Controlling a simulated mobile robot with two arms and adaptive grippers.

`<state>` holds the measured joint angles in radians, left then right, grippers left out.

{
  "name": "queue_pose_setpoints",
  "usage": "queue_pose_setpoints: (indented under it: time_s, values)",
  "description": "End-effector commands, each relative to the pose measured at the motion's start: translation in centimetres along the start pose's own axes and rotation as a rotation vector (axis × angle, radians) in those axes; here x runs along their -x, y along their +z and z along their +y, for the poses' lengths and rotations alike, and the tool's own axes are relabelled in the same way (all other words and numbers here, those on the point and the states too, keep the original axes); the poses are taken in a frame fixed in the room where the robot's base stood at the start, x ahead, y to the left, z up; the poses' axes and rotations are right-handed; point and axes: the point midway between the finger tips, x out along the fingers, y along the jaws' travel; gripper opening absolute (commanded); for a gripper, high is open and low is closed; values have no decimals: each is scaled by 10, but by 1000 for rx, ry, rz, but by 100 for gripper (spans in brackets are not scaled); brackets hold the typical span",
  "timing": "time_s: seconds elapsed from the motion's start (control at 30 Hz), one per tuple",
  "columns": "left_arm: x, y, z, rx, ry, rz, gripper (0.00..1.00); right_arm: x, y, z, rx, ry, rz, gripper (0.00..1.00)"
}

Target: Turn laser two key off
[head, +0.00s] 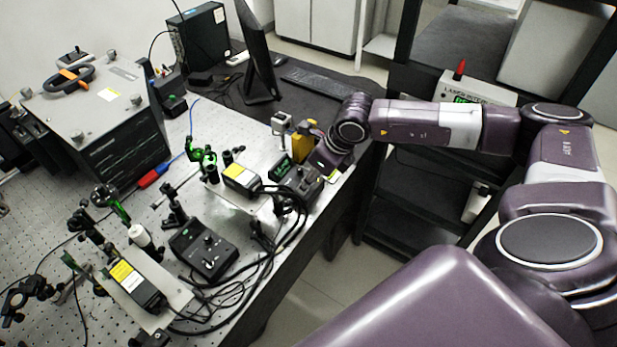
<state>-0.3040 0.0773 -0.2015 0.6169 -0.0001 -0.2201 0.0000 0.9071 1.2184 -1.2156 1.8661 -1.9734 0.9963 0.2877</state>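Two black laser control boxes stand on the optical bench. The nearer control box (205,250) has knobs on its top and is uncovered. The farther control box (292,193) lies at the bench's right edge, partly covered by my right gripper. I cannot tell from any label which box belongs to laser two, and no key can be made out clearly. My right gripper (318,172) points down at the farther box, at or just above its top. Its fingertips are too small and hidden to show whether they hold anything. My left gripper is out of view.
Black cables (285,215) loop beside the farther box. Yellow-labelled laser heads (240,178) and (135,283) sit near the boxes. A large grey instrument (95,110) and a monitor (258,50) stand behind. A laser interlock box (450,88) with a red lamp sits on the rack.

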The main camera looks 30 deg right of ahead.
Motion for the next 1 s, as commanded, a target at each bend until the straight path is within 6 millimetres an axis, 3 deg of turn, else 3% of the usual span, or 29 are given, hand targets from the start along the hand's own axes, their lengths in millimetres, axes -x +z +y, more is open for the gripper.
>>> queue_pose_setpoints:
  time_s: [0.13,0.4,0.7,1.0]
  values:
    - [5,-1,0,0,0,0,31,-11,0,1,0,1,1,33]
    - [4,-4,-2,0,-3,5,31,-14,0,0,1,1,0,33]
    - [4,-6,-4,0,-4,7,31,-13,0,0,1,1,0,1]
    - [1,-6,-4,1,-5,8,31,-14,0,0,15,5,-2,0]
